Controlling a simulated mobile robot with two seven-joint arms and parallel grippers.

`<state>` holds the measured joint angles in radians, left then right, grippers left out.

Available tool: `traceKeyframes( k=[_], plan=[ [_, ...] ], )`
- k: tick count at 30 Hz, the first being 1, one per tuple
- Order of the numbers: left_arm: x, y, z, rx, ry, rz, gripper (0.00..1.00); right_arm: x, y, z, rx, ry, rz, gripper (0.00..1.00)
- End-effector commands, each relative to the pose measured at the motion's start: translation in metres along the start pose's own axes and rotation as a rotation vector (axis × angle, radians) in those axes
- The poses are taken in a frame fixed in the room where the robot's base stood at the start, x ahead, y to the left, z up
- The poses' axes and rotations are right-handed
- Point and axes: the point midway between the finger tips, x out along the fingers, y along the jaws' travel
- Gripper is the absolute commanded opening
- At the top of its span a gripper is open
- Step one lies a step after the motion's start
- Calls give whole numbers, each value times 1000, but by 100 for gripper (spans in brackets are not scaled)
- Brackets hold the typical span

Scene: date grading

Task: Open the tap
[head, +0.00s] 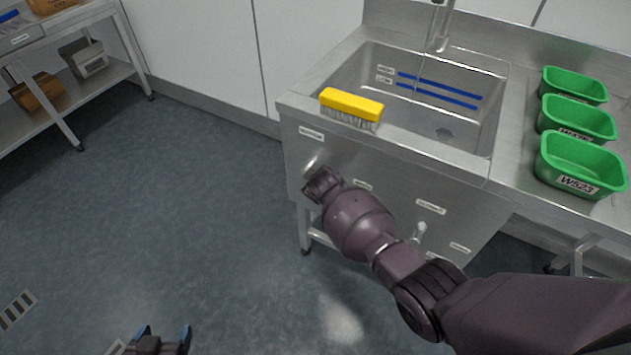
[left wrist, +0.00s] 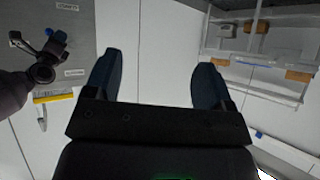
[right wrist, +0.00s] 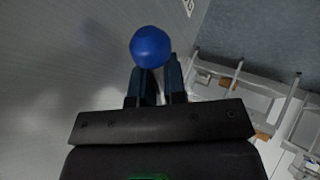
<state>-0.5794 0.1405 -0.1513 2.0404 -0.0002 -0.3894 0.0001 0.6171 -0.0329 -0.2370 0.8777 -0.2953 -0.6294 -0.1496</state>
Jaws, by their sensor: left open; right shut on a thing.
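The tap's steel spout (head: 440,28) rises at the back edge of the sink. My right gripper (head: 318,172) is at the left of the steel sink's front panel, its fingers mostly hidden by my own wrist in the head view. In the right wrist view, a round blue knob (right wrist: 150,47) sits at the tips of my right gripper (right wrist: 158,80), which is shut on it. The knob's mount is hidden. My left gripper (head: 162,335) is open and empty, low over the floor. The left wrist view shows its two fingers (left wrist: 153,80) wide apart.
The sink basin (head: 350,75) has a yellow brush (head: 352,103) on its front rim. Green tubs (head: 580,178) stand on the right counter. A small pale handle (head: 420,231) projects from the front panel. A shelf rack (head: 110,75) stands far left. The floor between is clear.

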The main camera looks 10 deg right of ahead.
Motion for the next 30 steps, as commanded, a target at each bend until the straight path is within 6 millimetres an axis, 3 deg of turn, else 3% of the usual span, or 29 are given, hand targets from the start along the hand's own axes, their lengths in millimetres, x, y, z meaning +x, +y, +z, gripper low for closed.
traceKeyframes(
  k=[15,30],
  plan=[
    [-6,-4,-3,3,-4,-5,76,-15,10,-3,-236,-356,0,0],
    [-6,-4,-4,3,-1,-5,76,-20,13,-4,-315,-477,-2,0]
  ],
)
